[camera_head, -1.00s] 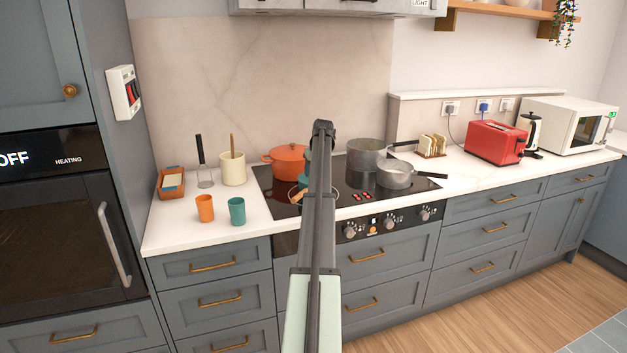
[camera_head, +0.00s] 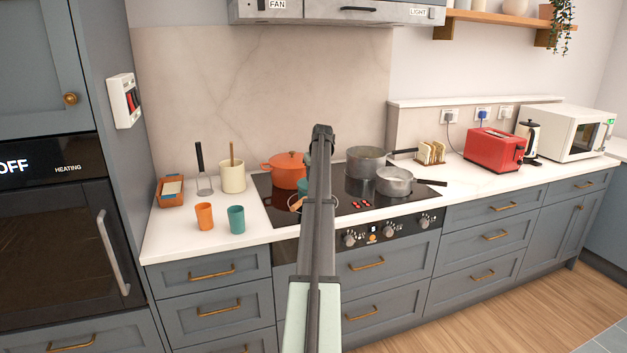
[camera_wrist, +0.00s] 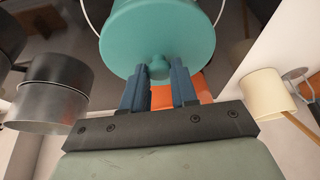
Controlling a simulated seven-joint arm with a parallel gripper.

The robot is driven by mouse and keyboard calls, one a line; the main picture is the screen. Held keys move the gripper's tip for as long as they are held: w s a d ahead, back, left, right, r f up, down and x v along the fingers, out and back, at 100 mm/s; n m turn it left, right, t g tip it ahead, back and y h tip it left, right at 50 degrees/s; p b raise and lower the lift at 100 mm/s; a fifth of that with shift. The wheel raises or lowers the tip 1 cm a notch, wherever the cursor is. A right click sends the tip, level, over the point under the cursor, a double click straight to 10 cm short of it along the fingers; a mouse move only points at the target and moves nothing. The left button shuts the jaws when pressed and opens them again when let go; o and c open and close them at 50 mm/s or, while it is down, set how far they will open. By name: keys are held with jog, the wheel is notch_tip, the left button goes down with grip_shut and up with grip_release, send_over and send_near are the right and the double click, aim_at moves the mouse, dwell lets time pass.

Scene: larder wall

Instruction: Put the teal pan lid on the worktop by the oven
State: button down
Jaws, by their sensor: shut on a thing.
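The teal pan lid (camera_wrist: 155,35) is in the wrist view, its round knob between the two blue fingers of my gripper (camera_wrist: 160,78). My gripper is shut on that knob. In the head view only slivers of teal show beside my arm above the left part of the hob, and the arm hides my fingers. The worktop by the oven (camera_head: 180,240) is the white stretch at left, between the tall oven (camera_head: 60,240) and the hob (camera_head: 262,195).
On that worktop stand an orange cup (camera_head: 204,216), a teal cup (camera_head: 236,219), a cream utensil crock (camera_head: 232,177), a spatula (camera_head: 203,182) and a wooden tray (camera_head: 170,191). Its front left is clear. The hob holds an orange pot (camera_head: 285,170) and grey pans (camera_head: 394,181).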

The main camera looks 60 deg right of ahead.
notch_tip(320, 180, up, 8)
jog(key=shift+r, duration=0.1)
jog(key=shift+w+r, duration=0.1)
jog(key=shift+r, duration=0.15)
jog(key=w+a+f+n+y, duration=0.1)
jog(key=w+a+f+n, duration=0.15)
jog(key=w+a, duration=0.7)
jog(key=w+a+f+n, duration=0.1)
jog(key=w+a+f, duration=0.2)
jog(key=w+a, duration=0.7)
jog(key=shift+w+a+f+n+t+y, duration=0.3)
jog(key=shift+w+f+n, duration=0.5)
jog(key=shift+f, duration=1)
jog(key=shift+w+a+f+n+t+y, duration=0.1)
jog(key=shift+w+f+n+y, duration=0.45)
jog(key=shift+f, duration=1.2)
jog(key=shift+w+a+f+n+t+y, duration=0.1)
jog(key=shift+w+f+n+t+y, duration=0.1)
jog(key=shift+w+f+n, duration=1.2)
jog(key=shift+s+f+m, duration=0.4)
jog(key=shift+s+f, duration=0.05)
jog(key=shift+s, duration=0.05)
jog(key=c, duration=0.9)
grip_release()
